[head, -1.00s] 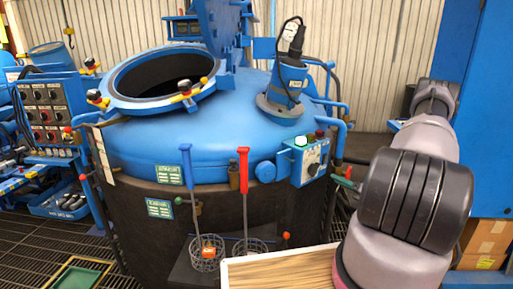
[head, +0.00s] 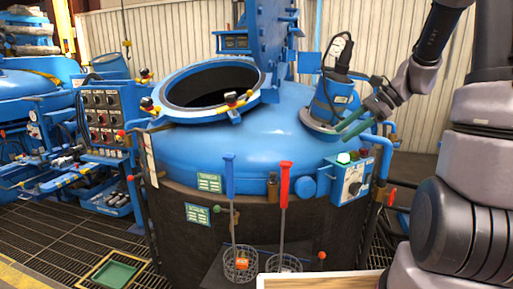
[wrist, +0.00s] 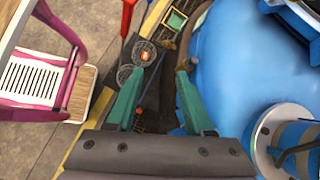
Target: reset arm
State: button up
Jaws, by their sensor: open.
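My gripper (head: 343,133) is raised over the right side of the blue furnace (head: 215,140), in front of the blue motor unit (head: 335,100) in the head view. Its green fingers are spread apart with nothing between them. In the wrist view my gripper (wrist: 160,75) looks down past the furnace's domed top (wrist: 232,70), with the two wire baskets far below. I cannot tell whether the fingers touch anything.
The furnace's round opening (head: 212,85) has its lid (head: 275,40) standing up behind it. A blue-handled basket (head: 240,265) and a red-handled basket (head: 284,264) stand at the front. A control panel (head: 103,118) is left; a switch box (head: 350,182) is right. A wooden tabletop (head: 320,283) lies nearest.

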jog(key=s+r+n+t+h, duration=0.2)
jog(key=s+r+n, duration=0.3)
jog(key=s, duration=0.3)
jog(key=s+a+r+n+t+h, duration=0.1)
jog(key=s+r+n+t+h, duration=0.2)
jog(key=s+r+n+h, duration=0.2)
jog(key=s+r+n, duration=0.1)
jog(key=s+r, duration=0.1)
jog(key=s, duration=0.1)
jog(key=shift+s+a+r+n, duration=0.15)
jog(key=shift+s+a+n, duration=0.1)
jog(key=shift+s+n, duration=0.05)
jog(key=shift+a, duration=0.1)
jog(key=shift+c, duration=0.2)
